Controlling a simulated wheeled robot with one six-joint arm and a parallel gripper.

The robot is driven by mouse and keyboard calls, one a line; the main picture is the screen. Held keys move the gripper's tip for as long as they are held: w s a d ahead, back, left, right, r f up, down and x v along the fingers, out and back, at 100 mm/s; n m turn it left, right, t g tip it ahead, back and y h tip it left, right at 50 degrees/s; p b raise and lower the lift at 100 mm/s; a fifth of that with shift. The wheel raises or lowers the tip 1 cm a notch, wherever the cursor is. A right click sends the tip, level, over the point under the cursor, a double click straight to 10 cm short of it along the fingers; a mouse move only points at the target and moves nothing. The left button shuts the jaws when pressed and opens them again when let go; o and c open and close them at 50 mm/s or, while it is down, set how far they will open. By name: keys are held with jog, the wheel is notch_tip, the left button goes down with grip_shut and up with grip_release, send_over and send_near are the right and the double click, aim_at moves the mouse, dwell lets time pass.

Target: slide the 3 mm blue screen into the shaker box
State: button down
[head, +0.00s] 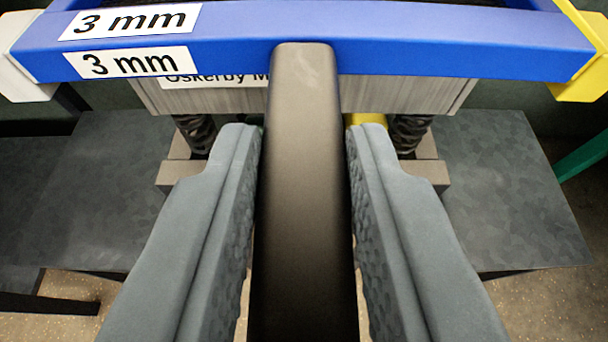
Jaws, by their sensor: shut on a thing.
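The blue screen (420,40) spans the top of the head view, with two white "3 mm" labels on its left part. Its dark handle (300,190) runs from the middle of the frame toward me. My gripper (304,135) is shut on this handle, one grey finger on each side. The shaker box (400,95) shows as a grey body behind and below the blue frame, with a partly hidden label. Its upper part is hidden by the screen. I cannot tell how far the screen sits inside the box.
A white corner piece (22,60) is at the screen's left end and a yellow one (588,60) at its right end. A green bar (585,158) is at the right edge.

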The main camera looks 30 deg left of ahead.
aim_at(302, 37)
jog(key=shift+w+a, duration=0.6)
jog(key=shift+w, duration=0.25)
jog(key=shift+w+a, duration=0.65)
jog(key=shift+w, duration=0.35)
jog(key=shift+w+a, duration=0.65)
jog(key=shift+w, duration=0.3)
dwell(1.8)
jog(key=c, duration=1.1)
grip_release()
